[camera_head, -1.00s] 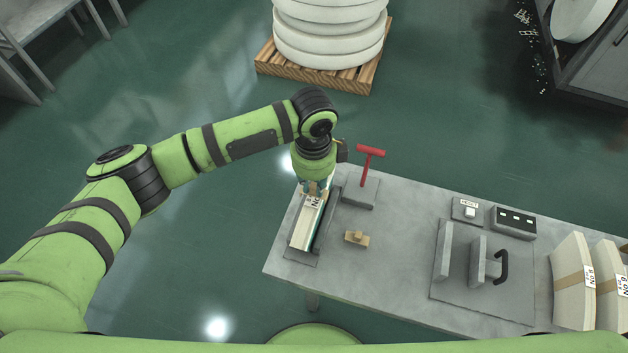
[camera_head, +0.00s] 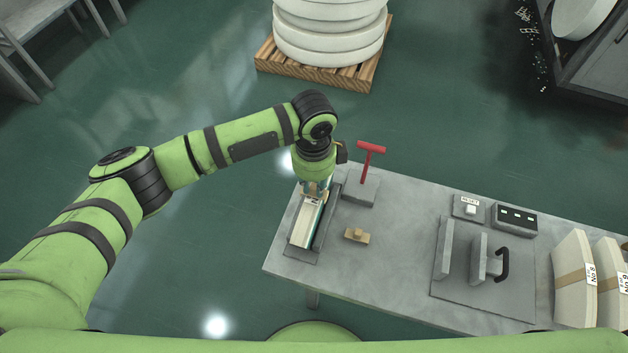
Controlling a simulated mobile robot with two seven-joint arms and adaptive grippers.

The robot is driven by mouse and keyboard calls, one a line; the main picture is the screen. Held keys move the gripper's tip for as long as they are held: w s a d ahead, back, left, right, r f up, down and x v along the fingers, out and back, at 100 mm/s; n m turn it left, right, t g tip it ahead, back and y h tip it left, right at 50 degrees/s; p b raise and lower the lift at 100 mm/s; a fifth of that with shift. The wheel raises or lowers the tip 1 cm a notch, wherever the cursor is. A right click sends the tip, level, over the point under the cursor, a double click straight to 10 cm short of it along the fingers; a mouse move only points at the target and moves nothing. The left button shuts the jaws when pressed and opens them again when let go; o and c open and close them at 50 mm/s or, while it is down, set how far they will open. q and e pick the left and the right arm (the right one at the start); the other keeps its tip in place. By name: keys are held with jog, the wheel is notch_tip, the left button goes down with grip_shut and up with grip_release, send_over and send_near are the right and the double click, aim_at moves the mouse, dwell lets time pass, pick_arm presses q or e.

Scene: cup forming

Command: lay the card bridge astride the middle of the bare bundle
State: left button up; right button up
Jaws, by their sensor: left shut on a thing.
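The bare bundle (camera_head: 302,232) is a pale, narrow stack with a green-edged side. It lies lengthwise in a dark grey tray (camera_head: 299,255) at the left end of the table. My left gripper (camera_head: 314,190) points down over the far part of the bundle. It is shut on a small tan piece (camera_head: 311,194), which appears to be the card bridge, mostly hidden by the fingers. I cannot tell whether this piece touches the bundle. My right gripper is not in view.
A small tan block with a knob (camera_head: 357,236) lies right of the tray. A red T-handled tool (camera_head: 370,150) stands in a grey block behind it. A grey fixture (camera_head: 470,262) and banded bundles (camera_head: 574,280) stand to the right. The table's middle is clear.

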pick_arm(q)
jog(key=shift+f, duration=0.7)
dwell(0.6)
jog(key=o, duration=1.4)
notch_tip(320, 180, up, 6)
jog(key=p, duration=0.5)
jog(key=shift+f, duration=0.15)
jog(key=shift+r, duration=1.2)
